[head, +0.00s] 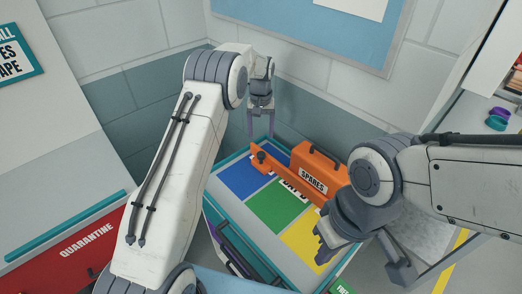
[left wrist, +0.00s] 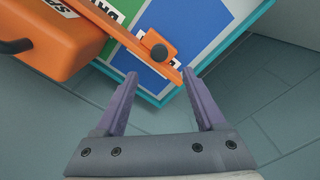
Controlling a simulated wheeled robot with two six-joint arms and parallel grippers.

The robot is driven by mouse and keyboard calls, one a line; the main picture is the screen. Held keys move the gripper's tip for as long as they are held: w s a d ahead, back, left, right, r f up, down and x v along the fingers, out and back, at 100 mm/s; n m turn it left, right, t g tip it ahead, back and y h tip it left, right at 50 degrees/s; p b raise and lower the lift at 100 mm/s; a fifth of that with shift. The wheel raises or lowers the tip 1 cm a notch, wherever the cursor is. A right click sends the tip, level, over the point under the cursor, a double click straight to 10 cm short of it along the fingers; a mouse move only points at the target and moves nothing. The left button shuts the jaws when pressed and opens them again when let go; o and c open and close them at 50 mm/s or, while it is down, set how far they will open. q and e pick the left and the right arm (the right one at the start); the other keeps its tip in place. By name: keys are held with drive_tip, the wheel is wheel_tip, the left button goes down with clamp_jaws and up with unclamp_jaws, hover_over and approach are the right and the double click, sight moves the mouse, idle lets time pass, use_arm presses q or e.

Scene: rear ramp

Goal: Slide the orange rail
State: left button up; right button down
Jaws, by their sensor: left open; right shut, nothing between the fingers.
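The orange rail (head: 283,173) lies along a cabinet top with blue, green and yellow fields, in front of an orange case. A dark knob sits on an orange tab at its far end, and the left wrist view shows the rail (left wrist: 120,33) and knob (left wrist: 159,53) closely. My left gripper (head: 261,133) is open and empty above the rail's far end. In the left wrist view its fingers straddle the area just beyond that end, one fingertip close to it. My right gripper (head: 323,245) is shut and empty by the yellow field. The rail's near end is partly hidden by my right arm.
The orange SPARES case (head: 320,168) stands close behind the rail. The cabinet top (head: 276,205) has a teal edge. A red QUARANTINE unit (head: 75,250) stands at left. A wall is behind the cabinet, and a counter with purple and teal rings (head: 497,120) is at right.

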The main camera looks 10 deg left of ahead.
sight(261, 153)
use_arm(q)
wheel_tip(261, 153, down, 8)
drive_tip(key=shift+f+p, duration=0.2)
drive_tip(key=shift+p, duration=1.05)
drive_tip(key=shift+d+f, duration=0.1)
drive_tip(key=shift+f, duration=0.6)
clamp_jaws()
